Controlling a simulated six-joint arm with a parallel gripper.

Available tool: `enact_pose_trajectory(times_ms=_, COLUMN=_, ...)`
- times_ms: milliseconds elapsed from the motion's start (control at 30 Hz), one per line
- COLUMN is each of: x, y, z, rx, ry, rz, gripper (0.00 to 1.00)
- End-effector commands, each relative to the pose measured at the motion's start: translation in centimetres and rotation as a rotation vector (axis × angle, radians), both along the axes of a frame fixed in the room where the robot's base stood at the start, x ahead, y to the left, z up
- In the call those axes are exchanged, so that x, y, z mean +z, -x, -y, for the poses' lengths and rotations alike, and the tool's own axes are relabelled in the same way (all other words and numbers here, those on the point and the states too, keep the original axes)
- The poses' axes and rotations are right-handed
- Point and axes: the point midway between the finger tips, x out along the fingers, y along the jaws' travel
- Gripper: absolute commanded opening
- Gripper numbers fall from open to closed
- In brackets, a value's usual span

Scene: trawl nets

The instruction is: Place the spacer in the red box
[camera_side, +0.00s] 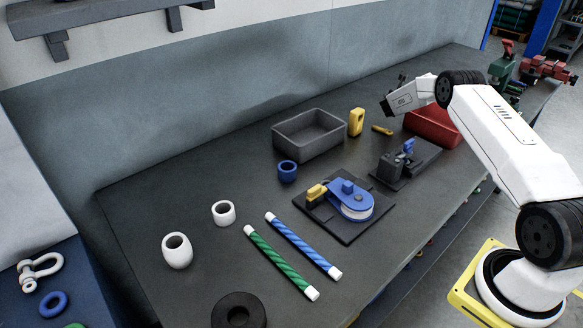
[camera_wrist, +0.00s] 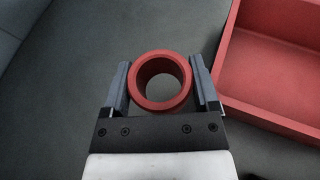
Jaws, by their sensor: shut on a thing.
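The spacer is a red ring (camera_wrist: 136,88), seen clearly in the wrist view with its round opening towards the camera. My gripper (camera_wrist: 160,68) is shut on it, with one grey finger at each side. The red box (camera_wrist: 275,122) is at the right of the wrist view, and the spacer is to the left of its near corner, outside its walls. In the side view the red box (camera_side: 436,130) is at the right of the bench, partly hidden behind my arm. The spacer cannot be made out there.
A grey bin (camera_side: 310,146), a yellow block (camera_side: 356,122) and a short yellow piece (camera_side: 382,130) lie left of the red box. A black fixture (camera_side: 405,168) stands in front. A blue ring (camera_side: 287,171) and a blue pulley (camera_side: 350,200) are nearer.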

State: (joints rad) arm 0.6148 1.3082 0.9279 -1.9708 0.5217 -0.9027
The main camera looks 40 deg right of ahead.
Motion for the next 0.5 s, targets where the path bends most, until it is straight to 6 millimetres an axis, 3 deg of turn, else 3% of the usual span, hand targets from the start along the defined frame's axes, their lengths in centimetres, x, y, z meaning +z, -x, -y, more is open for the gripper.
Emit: enact_pose_trajectory(times_ms=500, x=-0.8, y=-0.47, z=0.36, rx=0.0, ry=-0.001, rz=0.0, gripper=0.2)
